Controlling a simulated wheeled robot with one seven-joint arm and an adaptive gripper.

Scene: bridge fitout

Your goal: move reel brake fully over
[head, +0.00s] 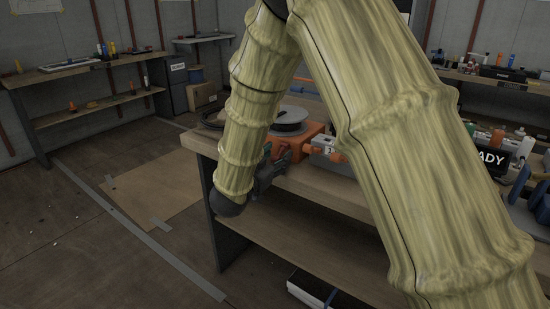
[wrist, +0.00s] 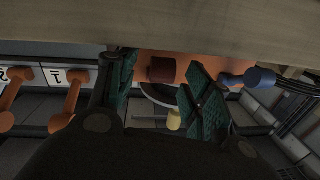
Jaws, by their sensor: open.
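The orange reel unit (head: 312,133) sits on the wooden bench, with a dark reel (head: 291,120) on top. My gripper (head: 272,165) is at the bench's front edge, close to the unit's front. In the wrist view my gripper (wrist: 160,82) is open, its green-padded fingers to either side of a dark red handle (wrist: 162,70) on the orange face. The handle seems to be the reel brake, but I cannot be sure. I cannot tell whether either finger touches it. My arm partly hides the unit in the head view.
Two orange levers (wrist: 75,92) with numbered labels stand beside the unit in the wrist view. A blue cylindrical part (wrist: 260,78) lies on the other side. The bench edge (wrist: 200,25) runs close by. A lower shelf (head: 310,225) is mostly bare.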

